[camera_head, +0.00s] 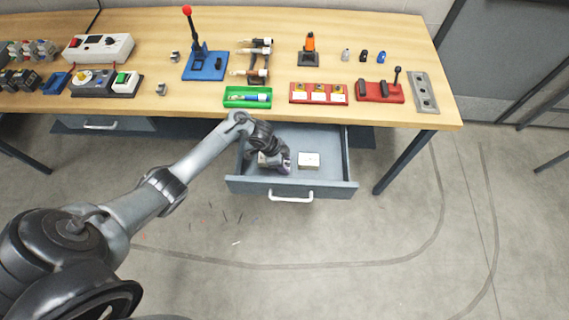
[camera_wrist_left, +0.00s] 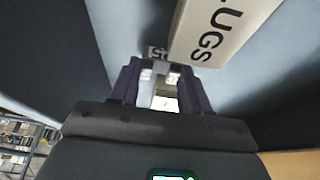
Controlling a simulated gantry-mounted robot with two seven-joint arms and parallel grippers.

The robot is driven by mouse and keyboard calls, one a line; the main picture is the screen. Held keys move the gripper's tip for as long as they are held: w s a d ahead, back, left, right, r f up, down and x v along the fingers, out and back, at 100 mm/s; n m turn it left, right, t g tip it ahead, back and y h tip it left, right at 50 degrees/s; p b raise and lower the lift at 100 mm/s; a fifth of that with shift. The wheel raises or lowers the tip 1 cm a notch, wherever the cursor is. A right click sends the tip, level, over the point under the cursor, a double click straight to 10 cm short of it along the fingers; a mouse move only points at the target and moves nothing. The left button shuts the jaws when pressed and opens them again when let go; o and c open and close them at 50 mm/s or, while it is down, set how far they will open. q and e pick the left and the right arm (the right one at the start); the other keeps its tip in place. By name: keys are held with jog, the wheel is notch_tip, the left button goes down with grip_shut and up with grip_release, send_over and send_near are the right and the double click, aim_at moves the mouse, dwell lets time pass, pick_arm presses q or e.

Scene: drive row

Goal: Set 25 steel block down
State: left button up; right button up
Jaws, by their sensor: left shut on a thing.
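My left gripper (camera_head: 270,160) reaches down into the open drawer (camera_head: 335,178) under the bench. In the left wrist view its two dark fingers (camera_wrist_left: 155,82) are shut on a small pale steel block (camera_wrist_left: 157,53). Dark marking shows on the block, only partly readable, and the fingers hide much of it. In the head view the gripper mostly hides the block. I cannot tell whether it touches the drawer floor. My right gripper is not in view.
The drawer's right side is bare. Above, the bench (camera_head: 200,98) carries a green tray (camera_head: 246,97) and a red tray (camera_head: 318,93). Small debris lies on the floor.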

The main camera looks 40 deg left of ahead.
pick_arm(q)
jog(key=shift+f, duration=0.1)
jog(key=o, duration=1.2)
jog(key=shift+o, duration=0.2)
jog(key=shift+a+r, duration=0.15)
jog(key=shift+r, duration=0.3)
jog(key=p+v, duration=0.4)
jog(key=v, duration=0.7)
jog(key=shift+s+r, duration=0.1)
jog(key=shift+r, duration=0.1)
